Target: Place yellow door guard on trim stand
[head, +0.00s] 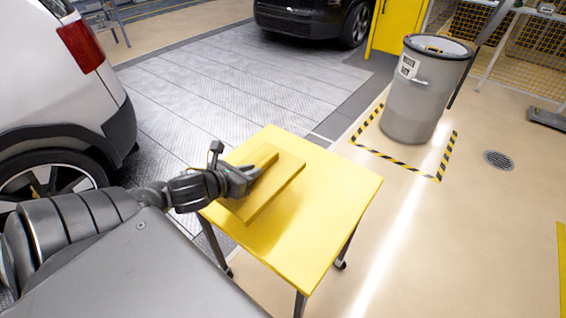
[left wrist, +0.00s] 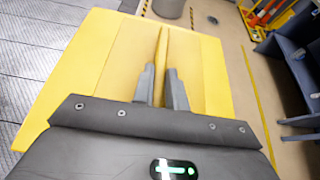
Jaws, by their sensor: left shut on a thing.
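The yellow door guard (head: 278,187) is a flat panel with a raised bar along its middle. My left gripper (head: 257,172) reaches in from the left and is shut on that bar. In the left wrist view its two fingers (left wrist: 162,88) stand on either side of the bar (left wrist: 162,48). The trim stand (head: 325,195) is a yellow-topped table on dark legs with casters. The guard lies flat over the stand's left and middle part; I cannot tell whether it touches the top. The gripper hides part of the guard. My right gripper is not in view.
A white vehicle (head: 110,110) stands at the left. A grey drum (head: 412,100) stands beyond the stand inside black-and-yellow floor marking (head: 400,158). A yellow cabinet (head: 399,25) is at the back. The floor right of the stand is clear.

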